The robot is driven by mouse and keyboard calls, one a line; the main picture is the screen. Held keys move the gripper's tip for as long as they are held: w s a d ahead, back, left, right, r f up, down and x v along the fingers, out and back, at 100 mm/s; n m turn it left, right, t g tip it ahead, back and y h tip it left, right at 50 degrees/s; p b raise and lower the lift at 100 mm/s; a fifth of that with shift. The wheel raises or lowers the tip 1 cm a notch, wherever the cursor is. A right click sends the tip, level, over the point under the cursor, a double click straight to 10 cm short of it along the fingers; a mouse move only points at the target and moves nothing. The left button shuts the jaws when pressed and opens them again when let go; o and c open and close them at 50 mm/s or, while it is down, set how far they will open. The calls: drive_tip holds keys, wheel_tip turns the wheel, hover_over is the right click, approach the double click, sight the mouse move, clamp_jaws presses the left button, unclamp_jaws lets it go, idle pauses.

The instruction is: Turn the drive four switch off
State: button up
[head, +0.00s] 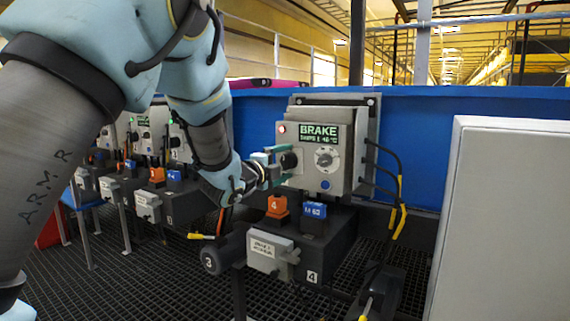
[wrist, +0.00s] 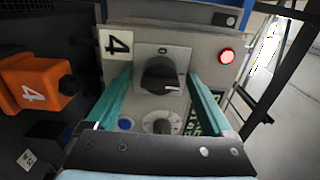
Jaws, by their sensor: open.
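The drive four switch is a black rotary knob on a light square plate; it shows in the wrist view (wrist: 159,75) and in the head view (head: 290,161). A white mark on the knob points right in the wrist view. My gripper (head: 278,161) is at the front of the grey control box (head: 351,119). In the wrist view my gripper (wrist: 160,84) has its two green fingers open, one on each side of the knob, with a gap to it on both sides. A plate reading 4 (wrist: 116,42) is beside the knob. A red lamp (wrist: 227,56) is lit.
The box also carries a BRAKE sign (head: 319,133), a dial (head: 326,160) and a blue button (head: 325,184). An orange block marked 4 (head: 277,206) and a blue block (head: 314,210) sit below. Cables hang at its right. A pale cabinet (head: 505,220) stands far right.

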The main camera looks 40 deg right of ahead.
drive_tip(key=shift+d, duration=0.1)
clamp_jaws()
idle(0.7)
drive_tip(key=shift+n, duration=0.3)
drive_tip(key=n+b, duration=0.1)
drive_tip(key=n, duration=0.2)
drive_tip(key=shift+n, duration=0.4)
drive_tip(key=n, duration=0.4)
drive_tip(key=shift+n, duration=0.3)
drive_tip(key=n, duration=0.8)
drive_tip(key=shift+n+p, duration=0.3)
drive_tip(key=shift+p, duration=0.1)
drive_tip(key=shift+f+n, duration=0.1)
drive_tip(key=shift+n, duration=0.2)
